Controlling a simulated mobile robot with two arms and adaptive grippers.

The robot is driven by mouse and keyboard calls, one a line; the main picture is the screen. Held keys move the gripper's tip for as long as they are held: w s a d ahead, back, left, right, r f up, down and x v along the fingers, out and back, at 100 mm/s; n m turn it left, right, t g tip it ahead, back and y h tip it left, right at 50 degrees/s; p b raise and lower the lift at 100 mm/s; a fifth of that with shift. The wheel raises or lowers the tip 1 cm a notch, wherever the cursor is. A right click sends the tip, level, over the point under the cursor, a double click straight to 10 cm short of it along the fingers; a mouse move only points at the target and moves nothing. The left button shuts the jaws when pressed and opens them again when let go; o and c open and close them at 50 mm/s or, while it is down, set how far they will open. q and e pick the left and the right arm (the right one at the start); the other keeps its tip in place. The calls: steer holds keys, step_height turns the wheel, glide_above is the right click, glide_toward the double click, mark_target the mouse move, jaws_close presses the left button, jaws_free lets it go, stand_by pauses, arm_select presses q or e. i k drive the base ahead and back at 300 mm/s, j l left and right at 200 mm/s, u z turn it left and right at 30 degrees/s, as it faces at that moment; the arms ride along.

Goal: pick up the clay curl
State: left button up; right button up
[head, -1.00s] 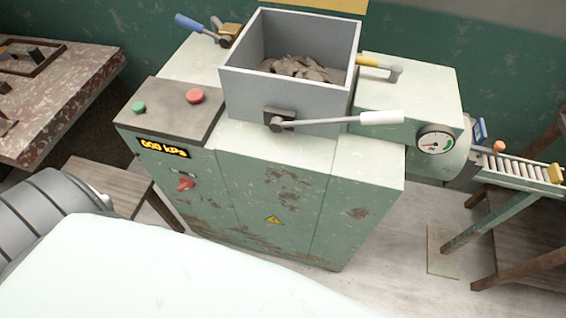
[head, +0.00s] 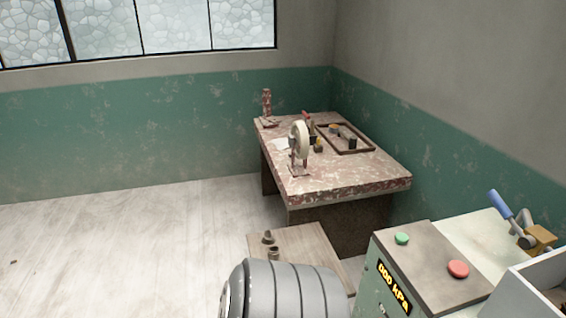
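I cannot make out the clay curl with certainty. Two small dark brownish pieces, a farther one (head: 268,237) and a nearer one (head: 273,253), stand on a low wooden top (head: 310,250) in the head view. They are too small to tell whether either is a clay curl. Neither of my grippers is in view.
A worn reddish workbench (head: 340,185) with a wheel-like tool (head: 300,140) and a framed tray (head: 365,147) stands by the corner. The green machine (head: 390,285) is at right. A grey ribbed cylinder (head: 290,292) blocks the bottom middle.

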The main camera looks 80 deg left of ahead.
mark_target(268, 238)
steer(key=u, duration=2.85)
